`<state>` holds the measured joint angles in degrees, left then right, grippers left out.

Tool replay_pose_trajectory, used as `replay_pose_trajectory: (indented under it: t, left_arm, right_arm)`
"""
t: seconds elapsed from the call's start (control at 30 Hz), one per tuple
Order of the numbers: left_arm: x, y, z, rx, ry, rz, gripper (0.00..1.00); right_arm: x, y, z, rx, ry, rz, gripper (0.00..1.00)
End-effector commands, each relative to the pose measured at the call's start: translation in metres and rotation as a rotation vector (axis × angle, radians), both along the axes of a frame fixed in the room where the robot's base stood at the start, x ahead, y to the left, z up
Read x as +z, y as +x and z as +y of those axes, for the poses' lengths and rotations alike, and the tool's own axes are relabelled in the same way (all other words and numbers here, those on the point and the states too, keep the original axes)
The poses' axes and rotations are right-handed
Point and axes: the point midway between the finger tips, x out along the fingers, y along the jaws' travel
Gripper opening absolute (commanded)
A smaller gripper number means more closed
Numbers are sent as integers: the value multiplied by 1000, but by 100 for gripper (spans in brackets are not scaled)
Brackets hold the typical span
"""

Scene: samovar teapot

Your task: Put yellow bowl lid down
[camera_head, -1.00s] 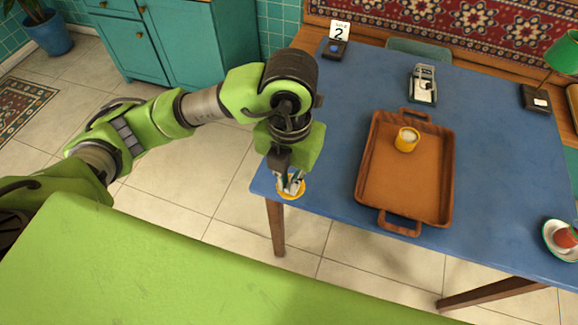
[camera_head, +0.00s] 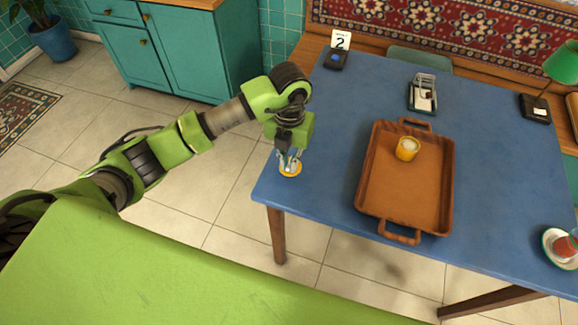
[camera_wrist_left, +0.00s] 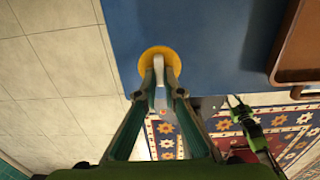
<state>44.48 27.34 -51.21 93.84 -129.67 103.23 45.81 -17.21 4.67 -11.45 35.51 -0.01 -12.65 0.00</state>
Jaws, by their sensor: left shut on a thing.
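The yellow bowl lid (camera_head: 290,170) is a small yellow disc at the left edge of the blue table (camera_head: 330,120). My left gripper (camera_head: 289,160) points down and is shut on it from above. In the left wrist view the lid (camera_wrist_left: 160,55) shows beyond the fingertips (camera_wrist_left: 160,85), which close on a pale grip at its middle. I cannot tell whether the lid touches the table or hangs just above it. A yellow bowl (camera_head: 407,149) with pale contents stands open on the brown tray (camera_head: 380,190).
A black holder with a metal frame (camera_head: 423,95) stands behind the tray. A number 2 card (camera_head: 341,40) and a dark box (camera_head: 336,57) are at the back left. A saucer with a red drink (camera_head: 562,247) is at the right. Table between lid and tray is clear.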

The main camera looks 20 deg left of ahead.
Motion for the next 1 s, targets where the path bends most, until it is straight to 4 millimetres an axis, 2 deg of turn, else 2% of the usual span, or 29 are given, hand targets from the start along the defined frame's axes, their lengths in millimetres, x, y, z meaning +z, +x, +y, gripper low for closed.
replay_pose_trajectory:
  t: [0.3,0.63,0.7,0.73,1.0]
  left_arm:
    - [-34,3,1,0,-1,3,0]
    - [-40,4,1,-1,0,0,0]
    - [-38,4,1,-1,0,-1,21]
    - [-38,4,1,-1,0,0,25]
    - [-38,4,1,-1,-1,0,25]
  right_arm:
    - [12,0,3,-1,3,0,27]
    - [7,0,3,-1,3,0,27]
    - [8,0,3,-1,3,0,27]
    - [8,0,3,-1,3,0,27]
    - [9,0,3,-1,3,-1,27]
